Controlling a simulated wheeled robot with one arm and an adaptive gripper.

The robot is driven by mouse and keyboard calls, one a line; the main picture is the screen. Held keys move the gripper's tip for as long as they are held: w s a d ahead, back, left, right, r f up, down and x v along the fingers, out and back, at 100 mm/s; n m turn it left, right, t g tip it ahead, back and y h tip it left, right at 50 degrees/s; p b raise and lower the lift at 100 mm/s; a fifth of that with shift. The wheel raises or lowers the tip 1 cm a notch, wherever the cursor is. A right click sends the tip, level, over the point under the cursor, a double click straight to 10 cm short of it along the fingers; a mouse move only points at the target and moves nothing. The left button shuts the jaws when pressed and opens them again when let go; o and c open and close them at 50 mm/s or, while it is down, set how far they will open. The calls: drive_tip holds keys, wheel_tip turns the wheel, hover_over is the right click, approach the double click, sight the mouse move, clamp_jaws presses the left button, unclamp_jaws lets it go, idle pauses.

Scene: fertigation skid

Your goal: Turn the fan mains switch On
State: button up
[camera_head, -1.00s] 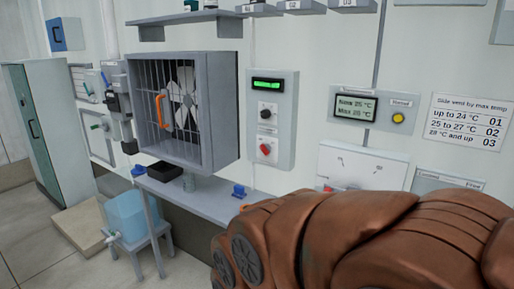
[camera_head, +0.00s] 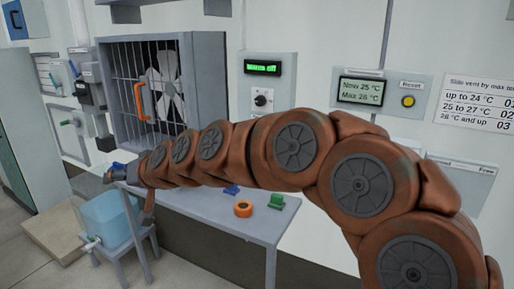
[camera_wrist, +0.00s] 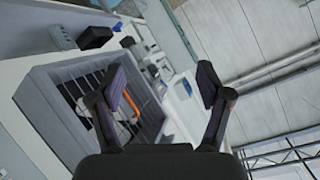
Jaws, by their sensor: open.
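The caged fan (camera_head: 165,85), with an orange handle (camera_head: 140,101), is on the wall at the left of centre. A dark grey switch box (camera_head: 90,93) is on the wall left of it; I cannot read its label or lever position. The control panel (camera_head: 284,82) right of the fan has a green display that seems to read "Mains off" and a black knob (camera_head: 262,98); my arm hides its lower part. My gripper (camera_wrist: 163,73) is open and empty in the wrist view, with the cage (camera_wrist: 62,85) behind its left finger. In the head view it reaches low left (camera_head: 112,174), below the fan.
A grey bench (camera_head: 225,222) below holds an orange ring (camera_head: 243,208), a green piece (camera_head: 278,201) and a blue piece (camera_head: 231,190). A shelf (camera_head: 140,5) is above the fan.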

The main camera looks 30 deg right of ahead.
drive_tip(key=w+d+r+m+t+h+b, duration=0.3)
drive_tip(key=w+d+m+t+h, duration=0.5)
drive_tip(key=w+d, duration=0.95)
drive_tip(key=s+d+f+m+g+h+b, duration=0.1)
drive_tip(key=d+f+m+g+h, duration=0.25)
drive_tip(key=d, duration=0.45)
drive_tip(key=s+d+f+m+g+h, duration=0.1)
drive_tip(key=d+f+m+g+h, duration=0.2)
drive_tip(key=d+m+h, duration=0.3)
drive_tip(key=s+d+f+m+g+h+b, duration=0.1)
drive_tip(key=d+f+m+g+h, duration=0.25)
drive_tip(key=d, duration=0.55)
drive_tip(key=w+d+n+p, duration=0.1)
drive_tip(key=w+d, duration=0.2)
drive_tip(key=d, duration=0.3)
drive_tip(key=shift+w+f+p, duration=0.15)
drive_tip(key=shift+w+p, duration=0.2)
drive_tip(key=shift+p, duration=0.05)
drive_tip(key=shift+c, duration=0.5)
drive_tip(key=c, duration=1.1)
drive_tip(key=shift+o, duration=0.2)
